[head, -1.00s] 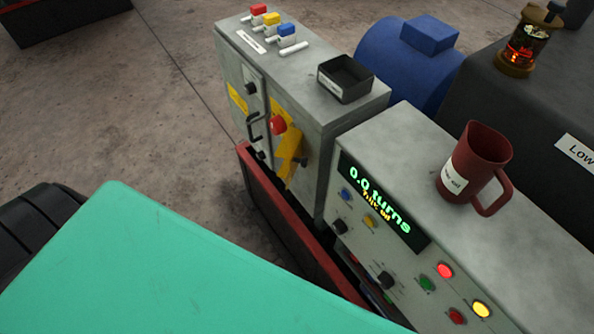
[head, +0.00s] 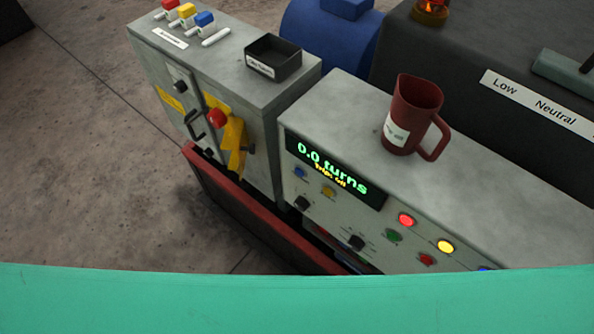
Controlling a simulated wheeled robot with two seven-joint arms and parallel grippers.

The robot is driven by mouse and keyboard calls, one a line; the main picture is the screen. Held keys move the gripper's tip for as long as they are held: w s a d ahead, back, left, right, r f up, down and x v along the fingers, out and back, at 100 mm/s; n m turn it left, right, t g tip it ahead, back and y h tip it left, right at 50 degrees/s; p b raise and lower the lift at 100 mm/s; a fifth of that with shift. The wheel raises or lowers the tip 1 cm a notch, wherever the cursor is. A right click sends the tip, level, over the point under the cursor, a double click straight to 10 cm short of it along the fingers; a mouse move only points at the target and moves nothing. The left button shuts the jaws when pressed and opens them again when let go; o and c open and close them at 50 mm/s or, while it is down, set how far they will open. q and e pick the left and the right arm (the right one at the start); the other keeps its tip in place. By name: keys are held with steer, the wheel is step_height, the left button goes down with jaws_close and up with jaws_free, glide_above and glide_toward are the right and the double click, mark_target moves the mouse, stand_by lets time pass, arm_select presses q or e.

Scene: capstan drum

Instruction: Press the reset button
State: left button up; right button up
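The control panel (head: 340,222) is the front face of a grey cabinet right of centre. Its display (head: 332,168) reads "0.0 turns" in green, with a yellow "Trip: off" line below. Under the display are a small blue button (head: 300,173) and a yellow one (head: 328,191). Further right are a green button (head: 394,236), a red button (head: 427,260), a lit red lamp (head: 406,219) and a lit yellow lamp (head: 445,246). A blue part shows at the lower right edge, mostly hidden. The labels are too small to read, so I cannot tell which is reset. Neither gripper is in view.
A dark red mug (head: 412,108) stands on the cabinet top. A taller grey cabinet (head: 250,100) at left has a red knob (head: 217,118) and a black tray (head: 273,58) on top. A blue motor (head: 325,40) is behind. Concrete floor (head: 80,150) is free at left.

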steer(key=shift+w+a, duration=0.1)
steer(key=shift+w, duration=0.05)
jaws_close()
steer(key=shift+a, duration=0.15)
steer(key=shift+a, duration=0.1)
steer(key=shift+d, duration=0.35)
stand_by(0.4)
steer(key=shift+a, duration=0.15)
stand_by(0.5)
